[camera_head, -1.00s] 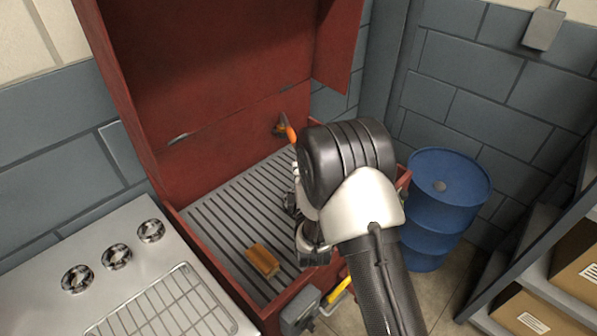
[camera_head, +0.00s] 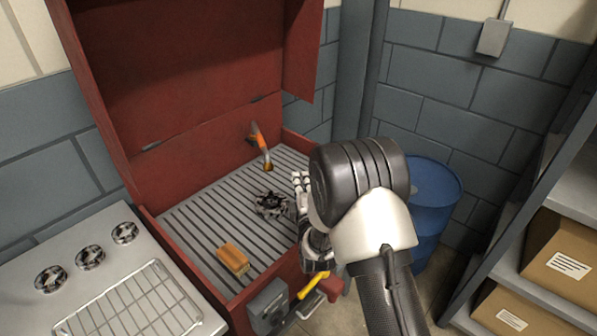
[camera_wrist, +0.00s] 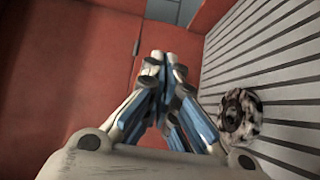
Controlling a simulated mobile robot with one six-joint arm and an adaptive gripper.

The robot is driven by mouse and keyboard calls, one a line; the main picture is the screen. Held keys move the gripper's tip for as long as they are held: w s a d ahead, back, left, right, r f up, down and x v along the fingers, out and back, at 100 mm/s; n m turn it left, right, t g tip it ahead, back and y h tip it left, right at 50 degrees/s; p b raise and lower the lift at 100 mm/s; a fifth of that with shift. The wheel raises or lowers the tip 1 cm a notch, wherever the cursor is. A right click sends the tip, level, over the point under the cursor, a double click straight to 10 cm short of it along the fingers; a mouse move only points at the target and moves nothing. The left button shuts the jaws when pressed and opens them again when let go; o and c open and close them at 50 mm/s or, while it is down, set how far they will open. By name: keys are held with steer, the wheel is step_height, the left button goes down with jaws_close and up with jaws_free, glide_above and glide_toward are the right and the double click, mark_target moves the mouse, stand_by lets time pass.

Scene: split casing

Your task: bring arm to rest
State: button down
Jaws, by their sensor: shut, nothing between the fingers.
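My arm reaches forward over the right front part of the red cabinet (camera_head: 95,125) with its slatted grey top. My gripper (camera_head: 300,182) is partly hidden behind my arm in the head view. In the wrist view my gripper (camera_wrist: 165,65) has its fingers together with nothing between them. A dark round part with a ragged pale rim (camera_head: 271,205) lies on the slats just left of the gripper. It also shows in the wrist view (camera_wrist: 240,115), right of the fingers and apart from them.
An orange brush-like block (camera_head: 233,258) lies on the slats. An orange-handled nozzle (camera_head: 261,148) is at the cabinet's back wall. A steel counter (camera_head: 85,222) with a wire rack (camera_head: 130,300) is left. A blue drum (camera_head: 437,195) and shelves with boxes (camera_head: 560,262) are right.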

steer(key=s+d+r+m+g+h, duration=0.1)
steer(key=s+d+r+m+g, duration=0.55)
steer(key=s+r+m, duration=0.4)
steer(key=s+d+r+m+g, duration=0.1)
steer(key=s+d+m+g, duration=0.1)
steer(key=s, duration=0.9)
steer(key=s+d+r+m+g+h, duration=0.1)
steer(key=s+d+m+g, duration=0.1)
steer(key=s, duration=0.8)
steer(key=s+d+m+g, duration=0.3)
steer(key=s+m, duration=0.2)
steer(key=s, duration=0.6)
steer(key=shift+s+d+r+h, duration=0.25)
steer(key=shift+s+r+h, duration=0.05)
steer(key=shift+s+r, duration=0.1)
steer(key=c, duration=2.4)
jaws_free()
steer(key=shift+w, duration=0.1)
